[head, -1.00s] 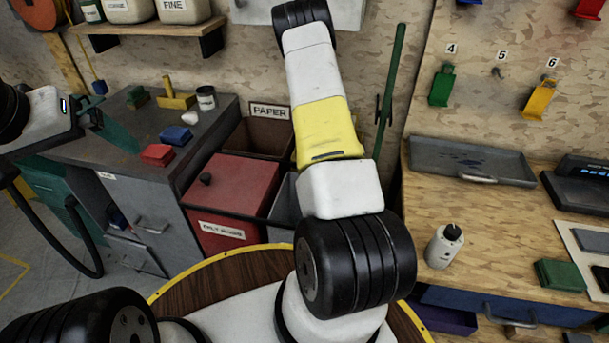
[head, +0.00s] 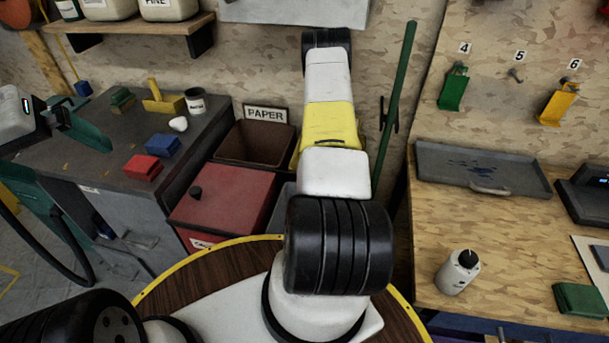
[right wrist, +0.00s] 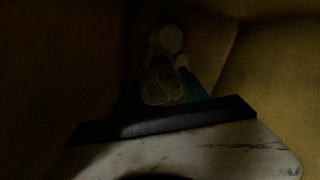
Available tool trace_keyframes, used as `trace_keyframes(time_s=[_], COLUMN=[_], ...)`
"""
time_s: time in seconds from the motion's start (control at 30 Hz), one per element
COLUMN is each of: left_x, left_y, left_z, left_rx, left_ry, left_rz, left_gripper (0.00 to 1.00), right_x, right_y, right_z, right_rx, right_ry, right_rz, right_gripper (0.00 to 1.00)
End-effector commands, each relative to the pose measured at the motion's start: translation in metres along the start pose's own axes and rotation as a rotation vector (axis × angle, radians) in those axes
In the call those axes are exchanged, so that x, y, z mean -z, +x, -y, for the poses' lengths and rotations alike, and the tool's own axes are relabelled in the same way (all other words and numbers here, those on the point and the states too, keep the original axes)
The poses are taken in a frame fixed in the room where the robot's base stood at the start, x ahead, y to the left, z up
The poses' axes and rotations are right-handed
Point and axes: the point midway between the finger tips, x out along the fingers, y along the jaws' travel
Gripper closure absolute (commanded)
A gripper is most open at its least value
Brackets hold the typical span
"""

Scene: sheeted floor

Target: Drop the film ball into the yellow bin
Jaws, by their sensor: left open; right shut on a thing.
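The film ball (right wrist: 160,88) shows dimly in the right wrist view as a pale, see-through crumpled lump. My right gripper (right wrist: 172,82) is shut on it; one greenish finger shows beside it. Dark yellow-brown walls (right wrist: 265,60) surround them in that view, as inside a bin. In the head view a yellow strip, apparently the yellow bin (head: 297,152), shows behind my right arm, which hides most of it. The right gripper itself is hidden in the head view. My left gripper (head: 88,130) is open at the left, near the grey bench.
A brown bin under the PAPER sign (head: 262,142) and a red lidded bin (head: 225,195) stand left of my right arm. The grey bench (head: 105,165) holds red and blue blocks. A green pole (head: 397,100) and wooden workbench (head: 510,225) are on the right.

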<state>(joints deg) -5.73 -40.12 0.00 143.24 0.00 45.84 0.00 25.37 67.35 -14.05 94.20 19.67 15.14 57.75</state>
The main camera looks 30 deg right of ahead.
Motion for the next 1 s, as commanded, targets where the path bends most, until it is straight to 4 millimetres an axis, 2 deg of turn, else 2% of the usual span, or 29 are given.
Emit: trace_keyframes(time_s=[0.3, 0.83, 0.87, 0.93, 1.0], left_x=[0.000, 0.000, 0.000, 0.000, 0.000], left_y=[0.000, 0.000, 0.000, 0.000, 0.000], left_z=[0.000, 0.000, 0.000, 0.000, 0.000], left_rx=[0.000, 0.000, 0.000, 0.000, 0.000], left_ry=[0.000, 0.000, 0.000, 0.000, 0.000], left_rz=[0.000, 0.000, 0.000, 0.000, 0.000], left_gripper=[0.00, 0.00, 0.00, 0.00, 0.00], right_x=[-0.001, 0.000, 0.000, 0.000, 0.000], right_y=[0.037, 0.046, 0.045, 0.045, 0.045], right_z=[0.000, 0.000, 0.000, 0.000, 0.000], right_rx=[0.000, 0.000, 0.000, 0.000, 0.000], right_ry=[0.000, 0.000, 0.000, 0.000, 0.000], right_rz=[0.001, 0.000, 0.000, 0.000, 0.000], right_gripper=[0.87, 0.87, 0.42, 0.28, 0.26])
